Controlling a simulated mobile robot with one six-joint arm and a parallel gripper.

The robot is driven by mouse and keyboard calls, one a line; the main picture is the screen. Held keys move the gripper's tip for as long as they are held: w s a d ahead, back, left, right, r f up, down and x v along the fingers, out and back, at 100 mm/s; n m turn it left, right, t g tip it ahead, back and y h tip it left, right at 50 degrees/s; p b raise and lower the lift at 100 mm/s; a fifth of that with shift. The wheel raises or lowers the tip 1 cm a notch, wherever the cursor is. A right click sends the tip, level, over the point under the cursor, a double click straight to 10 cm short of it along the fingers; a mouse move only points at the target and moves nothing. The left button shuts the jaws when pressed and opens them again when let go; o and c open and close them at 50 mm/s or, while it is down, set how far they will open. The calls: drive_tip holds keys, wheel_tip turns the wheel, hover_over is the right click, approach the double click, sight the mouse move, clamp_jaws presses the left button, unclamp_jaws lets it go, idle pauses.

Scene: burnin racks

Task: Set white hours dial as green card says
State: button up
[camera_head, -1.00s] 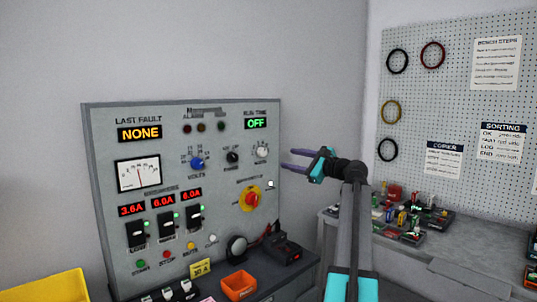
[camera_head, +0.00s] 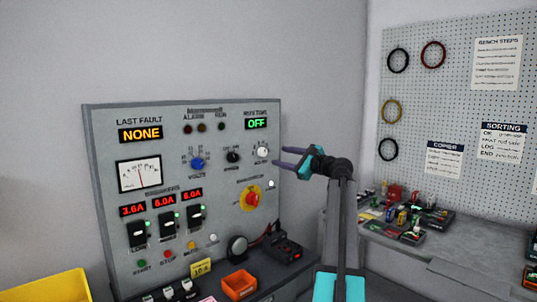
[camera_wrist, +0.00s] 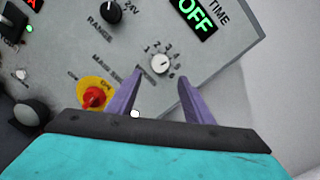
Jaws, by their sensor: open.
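The white hours dial (camera_head: 263,152) sits on the grey control panel below the green OFF run time display. In the wrist view the dial (camera_wrist: 160,64) shows numbers around its upper side, from about 1 to 6; its exact pointer setting is too small to tell. My gripper (camera_head: 278,157) is open, with purple fingers pointing at the panel just right of the dial. In the wrist view my gripper (camera_wrist: 160,76) has its fingers apart, their tips just short of the dial in the picture, one to each side. I cannot make out a green card in these frames.
A red and yellow main switch (camera_head: 251,199) lies below the dial, and a black range knob (camera_head: 233,157) is to its left. A blue volts knob (camera_head: 198,163) is further left. An orange bin (camera_head: 239,284) and a yellow bin (camera_head: 55,287) stand below.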

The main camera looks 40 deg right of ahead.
sight(265, 153)
drive_tip(key=w+p, duration=0.1)
drive_tip(key=w, duration=0.7)
drive_tip(key=shift+w, duration=0.2)
drive_tip(key=c, duration=1)
drive_tip(key=shift+c, duration=0.2)
